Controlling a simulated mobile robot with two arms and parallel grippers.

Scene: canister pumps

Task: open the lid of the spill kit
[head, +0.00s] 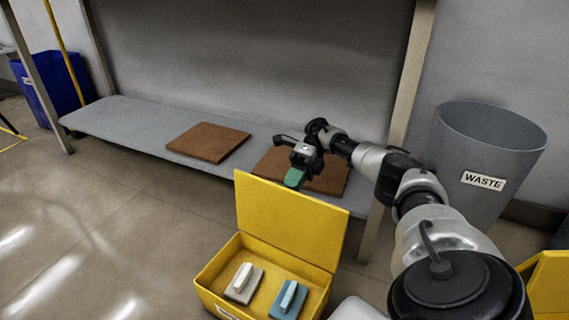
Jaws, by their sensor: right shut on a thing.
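The spill kit is a yellow box (210,292) on the floor at the bottom centre. Its yellow lid (290,222) stands raised, roughly upright at the box's rear edge, so the inside shows. A white block with a handle (243,283) and a blue block with a handle (289,299) lie inside. My right gripper (298,168) is just beyond the lid's top edge, shut on a green object (294,178). The lid partly hides the area below this object; I cannot tell whether it touches the lid. My left gripper is not in view.
A low grey shelf (125,115) runs behind the kit, with brown mats (208,142) on it. A grey waste bin (480,160) stands right, a blue bin (62,82) far left. Another yellow object (550,285) is at the right edge. The floor to the left is clear.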

